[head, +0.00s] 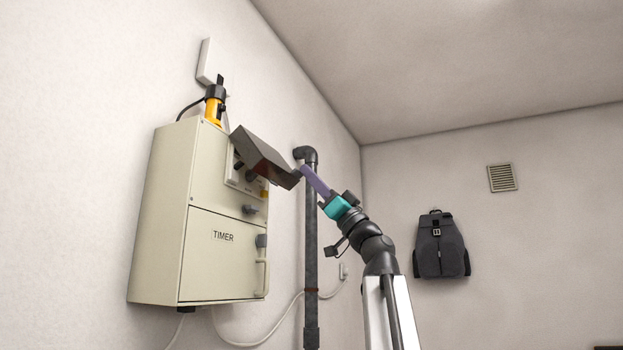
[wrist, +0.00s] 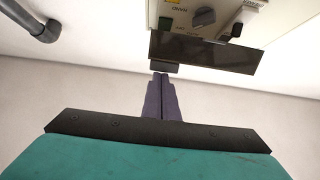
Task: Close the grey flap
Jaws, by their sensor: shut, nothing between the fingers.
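The grey flap (head: 262,150) stands open, sticking out and tilted down from the upper front of the beige timer cabinet (head: 222,262). In the wrist view it shows as a dark strip (wrist: 206,52) with a small dark tab (wrist: 165,67) on its near edge. My gripper (head: 302,170) has purple fingers that are shut and empty. Its fingertips are at the flap's outer edge; in the wrist view the gripper (wrist: 160,78) ends right at the tab. I cannot tell whether they touch. The flap partly hides the control panel (head: 236,172) behind it.
A dark vertical pipe (head: 311,250) runs on the wall just right of the cabinet, close to my arm. A yellow-and-black device (head: 214,104) stands on the cabinet's top. A backpack (head: 441,245) hangs on the far wall.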

